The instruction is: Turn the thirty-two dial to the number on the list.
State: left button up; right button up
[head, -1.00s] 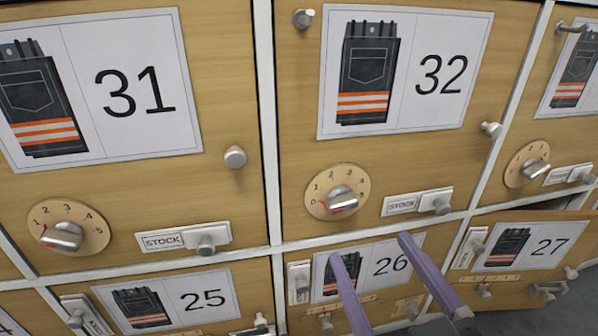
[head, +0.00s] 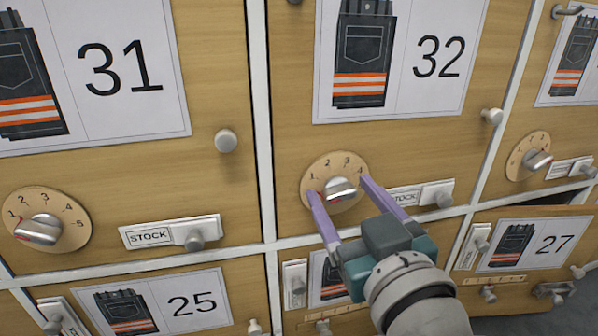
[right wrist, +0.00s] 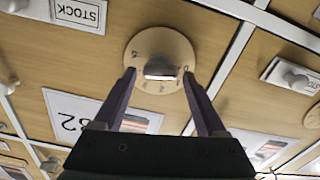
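The thirty-two dial (head: 322,172) is a round tan plate with numbers on the door marked 32 (head: 440,57). Its silver knob (head: 341,188) has a red mark on its lower left side; I cannot tell which number it points at. My right gripper (head: 338,188) is open, its two purple fingers on either side of the knob and apart from it. In the right wrist view the dial (right wrist: 146,45) lies between and beyond the fingertips (right wrist: 159,73), with gaps beside the knob. My left gripper and the list are not in view.
The 31 door has its own dial (head: 70,208) and a round door knob (head: 226,140). A STOCK slider (head: 436,194) sits just right of the thirty-two dial, partly behind a finger. Doors 25 (head: 190,306) and 27 (head: 552,244) are below.

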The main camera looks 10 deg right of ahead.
grip_shut()
dwell(0.4)
jog(key=shift+m, duration=0.4)
jog(key=m+p, duration=0.1)
jog(key=m, duration=0.1)
jog(key=shift+d+r+m+p, duration=0.1)
jog(key=shift+m+p, duration=0.2)
jog(key=shift+d+m+p, duration=0.1)
jog(key=shift+m+p, duration=0.3)
jog(key=shift+m, duration=1.8)
jog(key=shift+o, duration=1.1)
grip_release()
